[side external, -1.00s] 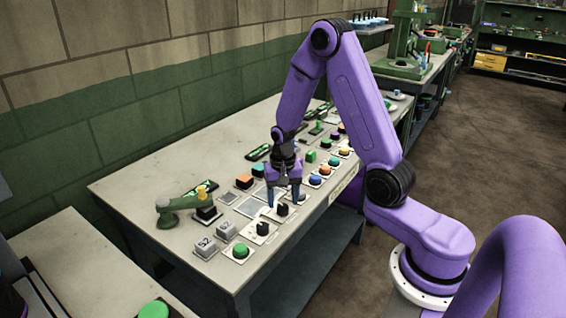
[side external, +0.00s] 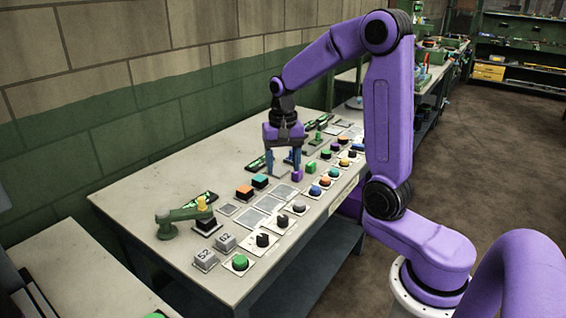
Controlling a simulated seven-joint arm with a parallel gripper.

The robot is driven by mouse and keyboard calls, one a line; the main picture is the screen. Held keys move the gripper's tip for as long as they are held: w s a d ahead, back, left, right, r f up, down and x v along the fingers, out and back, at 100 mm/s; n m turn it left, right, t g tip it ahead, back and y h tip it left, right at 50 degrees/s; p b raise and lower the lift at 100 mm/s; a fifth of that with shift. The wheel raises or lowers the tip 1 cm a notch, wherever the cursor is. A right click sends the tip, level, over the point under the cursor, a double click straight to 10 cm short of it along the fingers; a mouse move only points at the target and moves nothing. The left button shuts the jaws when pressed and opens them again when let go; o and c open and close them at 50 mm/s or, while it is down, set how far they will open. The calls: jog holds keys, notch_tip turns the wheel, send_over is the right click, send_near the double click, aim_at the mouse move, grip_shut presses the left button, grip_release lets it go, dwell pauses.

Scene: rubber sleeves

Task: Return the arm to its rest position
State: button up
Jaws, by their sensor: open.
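My purple arm reaches over the grey workbench (side external: 150,185) from the right side, with its elbow raised. My gripper (side external: 284,172) points down over the far middle of the bench. Its two blue-grey fingers are apart, and I see nothing held between them. A small purple cube (side external: 297,175) shows close to the right fingertip; I cannot tell whether they touch. The gap between the fingertips and the bench is hard to judge.
Rows of coloured buttons, dark knobs (side external: 263,240) and blocks cover the bench's right side. The bench's left part is clear.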

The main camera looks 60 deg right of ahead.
dwell(0.3)
jog(key=s+a+n, duration=1)
jog(key=a+n, duration=0.1)
jog(key=a, duration=0.1)
jog(key=s+a+n, duration=0.1)
jog(key=s+n, duration=0.9)
jog(key=s, duration=0.4)
jog(key=shift+s+a, duration=0.3)
jog(key=shift+s, duration=0.05)
